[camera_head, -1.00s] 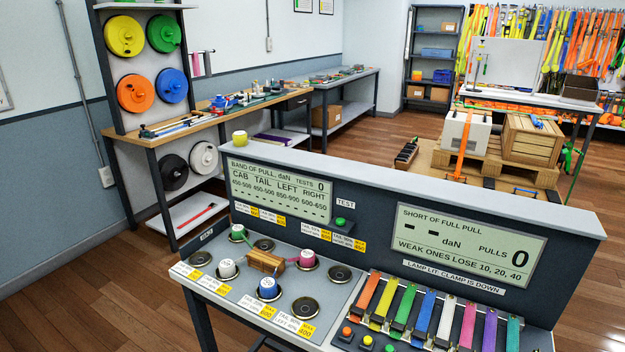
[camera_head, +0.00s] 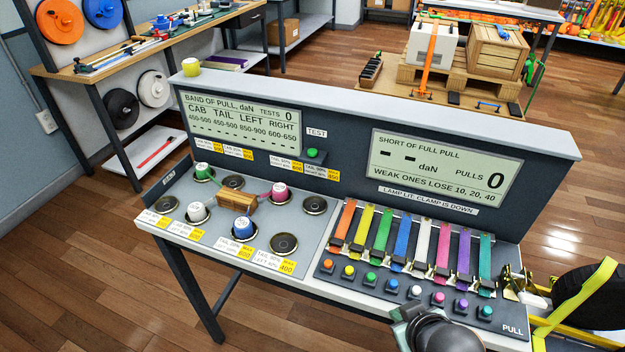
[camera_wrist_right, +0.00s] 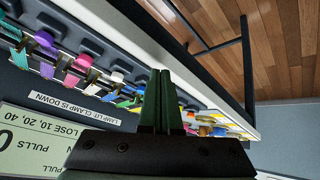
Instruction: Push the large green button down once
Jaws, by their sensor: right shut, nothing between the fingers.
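A green button (camera_head: 313,154) sits on a small dark box under the TEST label, on the upright panel right of the left display. It looks unpressed. In the head view my right wrist (camera_head: 430,328) is at the bottom edge, in front of the button row and well away from the TEST button. My left gripper is not in view.
Coloured straps (camera_head: 403,243) hang above the button row. Several cups, such as a blue one (camera_head: 242,229), and a wooden block (camera_head: 236,202) stand on the left deck. A yellow-and-black reel (camera_head: 590,295) is at right.

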